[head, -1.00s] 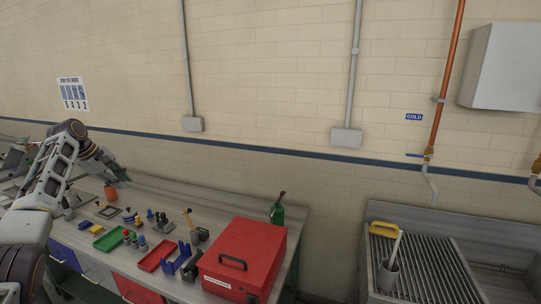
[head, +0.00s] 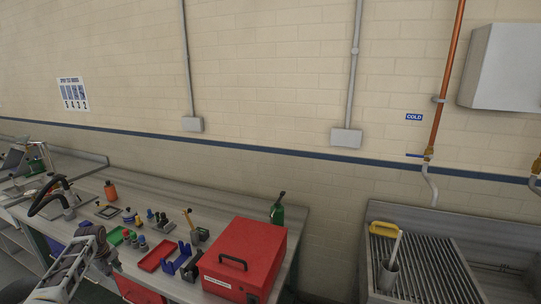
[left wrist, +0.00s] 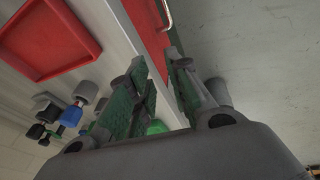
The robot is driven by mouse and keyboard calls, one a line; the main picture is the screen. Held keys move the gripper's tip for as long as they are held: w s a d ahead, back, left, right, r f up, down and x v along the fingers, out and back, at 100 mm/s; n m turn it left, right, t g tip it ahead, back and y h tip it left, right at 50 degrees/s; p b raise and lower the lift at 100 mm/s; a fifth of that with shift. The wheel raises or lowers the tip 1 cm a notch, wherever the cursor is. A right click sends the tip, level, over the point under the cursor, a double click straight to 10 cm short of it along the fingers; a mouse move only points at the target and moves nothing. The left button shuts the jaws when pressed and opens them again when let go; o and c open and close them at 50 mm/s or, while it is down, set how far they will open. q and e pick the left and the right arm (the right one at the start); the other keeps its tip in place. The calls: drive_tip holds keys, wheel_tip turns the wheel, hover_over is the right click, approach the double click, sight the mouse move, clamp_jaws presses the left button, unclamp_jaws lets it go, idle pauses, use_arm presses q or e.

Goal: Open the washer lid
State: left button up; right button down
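The red washer (head: 258,245), a box with a closed lid, a black handle (head: 233,262) and a white label, stands at the right end of the workbench. My left gripper (head: 110,262) is low at the bench's front edge, well to the left of the washer and apart from it. In the left wrist view its two green-padded fingers (left wrist: 162,78) are spread with nothing between them. Beyond them shows a red drawer front with a metal handle (left wrist: 166,14). The washer cannot be made out in the wrist view. My right gripper is out of sight.
A green bottle (head: 277,210) stands behind the washer. A sink with a grate (head: 430,270) is at right.

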use_arm(q)
drive_tip(key=s+a+f+m+g+y, duration=0.15)
drive_tip(key=s+a+f+m, duration=0.25)
drive_tip(key=s+f, duration=0.9)
drive_tip(key=s+a+f+m+y, duration=0.2)
drive_tip(key=s+a+f+m, duration=0.1)
drive_tip(key=s+f, duration=1)
drive_tip(key=s+a+f+m, duration=0.1)
drive_tip(key=s+f+m, duration=0.3)
drive_tip(key=s, duration=0.7)
drive_tip(key=s+f+m, duration=0.3)
drive_tip(key=s+f, duration=0.2)
drive_tip(key=s, duration=0.6)
drive_tip(key=s+a+f+m, duration=0.1)
drive_tip(key=s+f+m, duration=0.3)
drive_tip(key=s, duration=0.7)
drive_tip(key=s+d+f+n+h+b, duration=0.1)
drive_tip(key=d+f, duration=0.4)
drive_tip(key=d, duration=1)
drive_tip(key=s+d+f+h+b, duration=0.1)
drive_tip(key=d+f, duration=0.4)
drive_tip(key=d, duration=1)
drive_tip(key=s+d+f+n+h+b, duration=0.1)
drive_tip(key=d+f, duration=0.4)
drive_tip(key=d, duration=1)
drive_tip(key=shift+f+n+h+b, duration=0.3)
drive_tip(key=shift+h+b, duration=0.3)
drive_tip(key=shift+h, duration=0.35)
drive_tip(key=shift+g, duration=0.25)
